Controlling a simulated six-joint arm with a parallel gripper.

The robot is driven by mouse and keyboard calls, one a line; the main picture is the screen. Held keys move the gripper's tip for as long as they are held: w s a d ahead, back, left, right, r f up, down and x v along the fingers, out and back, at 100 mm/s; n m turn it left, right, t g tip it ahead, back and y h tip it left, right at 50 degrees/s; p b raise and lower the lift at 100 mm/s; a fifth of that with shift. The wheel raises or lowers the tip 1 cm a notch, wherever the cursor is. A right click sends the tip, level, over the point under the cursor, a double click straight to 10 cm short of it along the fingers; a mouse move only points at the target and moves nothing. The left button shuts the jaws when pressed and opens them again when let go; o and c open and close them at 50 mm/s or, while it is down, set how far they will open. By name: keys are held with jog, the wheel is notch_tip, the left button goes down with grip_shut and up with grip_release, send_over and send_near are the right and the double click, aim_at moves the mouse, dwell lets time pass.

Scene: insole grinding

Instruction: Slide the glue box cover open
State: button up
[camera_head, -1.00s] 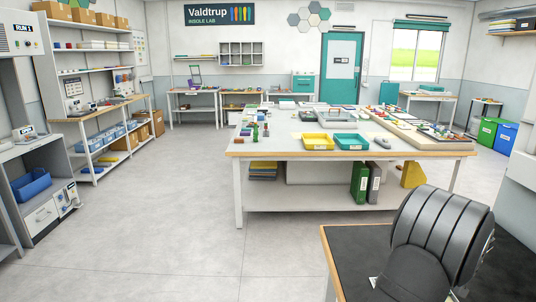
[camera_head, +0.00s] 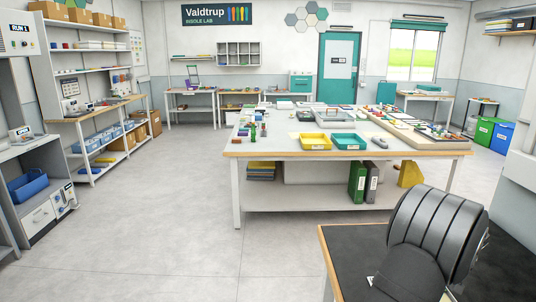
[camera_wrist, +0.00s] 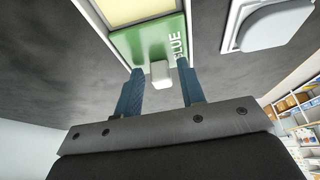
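In the wrist view the glue box shows a green cover (camera_wrist: 128,44) with white lettering that reads "GLUE", partly cut by a finger. A small white knob (camera_wrist: 161,75) stands on the cover. Beyond the cover, a pale yellow area (camera_wrist: 135,9) shows inside the white box rim (camera_wrist: 88,14). My gripper (camera_wrist: 161,68) is open, with its two blue fingertips on either side of the knob. A gap shows between the knob and each finger. In the head view my dark arm fills the lower right, and neither gripper nor glue box can be made out.
A white-lidded container (camera_wrist: 275,26) stands right of the box on the dark work surface (camera_wrist: 232,75). In the head view, the central table (camera_head: 300,150) holds yellow and teal trays and many small items. The floor to its left is clear.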

notch_tip(320, 180, up, 7)
dwell(1.0)
notch_tip(320, 180, down, 7)
jog(key=shift+r, duration=0.1)
jog(key=shift+s, duration=0.25)
dwell(0.4)
